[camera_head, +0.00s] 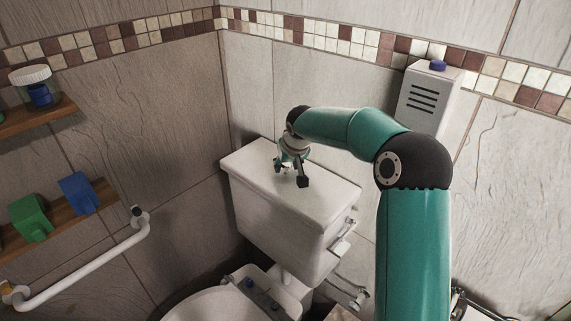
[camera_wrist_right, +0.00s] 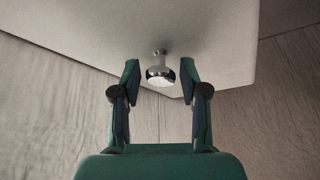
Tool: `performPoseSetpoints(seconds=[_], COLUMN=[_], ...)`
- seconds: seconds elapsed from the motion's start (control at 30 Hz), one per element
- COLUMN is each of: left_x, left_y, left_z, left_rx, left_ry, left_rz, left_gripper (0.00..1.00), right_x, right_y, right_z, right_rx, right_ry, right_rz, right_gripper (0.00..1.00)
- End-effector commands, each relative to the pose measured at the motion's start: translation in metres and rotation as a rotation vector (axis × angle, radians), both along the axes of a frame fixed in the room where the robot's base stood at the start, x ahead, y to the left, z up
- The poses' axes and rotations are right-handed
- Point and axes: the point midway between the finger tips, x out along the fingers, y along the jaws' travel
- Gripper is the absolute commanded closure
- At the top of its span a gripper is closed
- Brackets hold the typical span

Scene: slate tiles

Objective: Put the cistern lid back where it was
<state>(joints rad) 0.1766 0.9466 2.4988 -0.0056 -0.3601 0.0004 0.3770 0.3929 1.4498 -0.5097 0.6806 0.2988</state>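The white cistern lid (camera_head: 262,177) lies on top of the white cistern (camera_head: 275,236) in the head view; I see no clear gap between them. In the right wrist view the lid (camera_wrist_right: 190,30) fills the upper part, with a round chrome knob (camera_wrist_right: 160,73) on it. My right gripper (camera_head: 290,175) is over the lid in the head view. In the right wrist view my right gripper (camera_wrist_right: 160,75) is open, its fingertips on either side of the knob with a gap showing on each side. My left gripper is out of view.
A grey-white dispenser (camera_head: 428,98) is on the wall right of my arm. A white grab rail (camera_head: 95,262) and wooden shelves (camera_head: 60,221) with a green box (camera_head: 30,219) and blue box (camera_head: 78,193) are at left. The toilet bowl (camera_head: 215,305) is in front.

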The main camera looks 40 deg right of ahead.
Motion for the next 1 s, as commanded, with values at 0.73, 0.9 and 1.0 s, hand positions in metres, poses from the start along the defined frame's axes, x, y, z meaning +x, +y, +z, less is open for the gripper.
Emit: performPoseSetpoints(seconds=[0.73, 0.9, 1.0], left_x=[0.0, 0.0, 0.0], left_y=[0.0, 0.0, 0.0], left_z=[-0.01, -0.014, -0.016], left_rx=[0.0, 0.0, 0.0], left_ry=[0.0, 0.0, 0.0], left_rz=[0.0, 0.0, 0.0], left_gripper=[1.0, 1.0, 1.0], right_x=[-0.021, -0.036, -0.044], right_y=[0.013, 0.021, 0.024], right_z=[0.044, 0.074, 0.088], right_rx=[0.0, -0.001, -0.001], right_ry=[-0.006, -0.004, -0.003], right_rz=[0.004, 0.005, 0.005], right_gripper=[0.43, 0.43, 0.43])
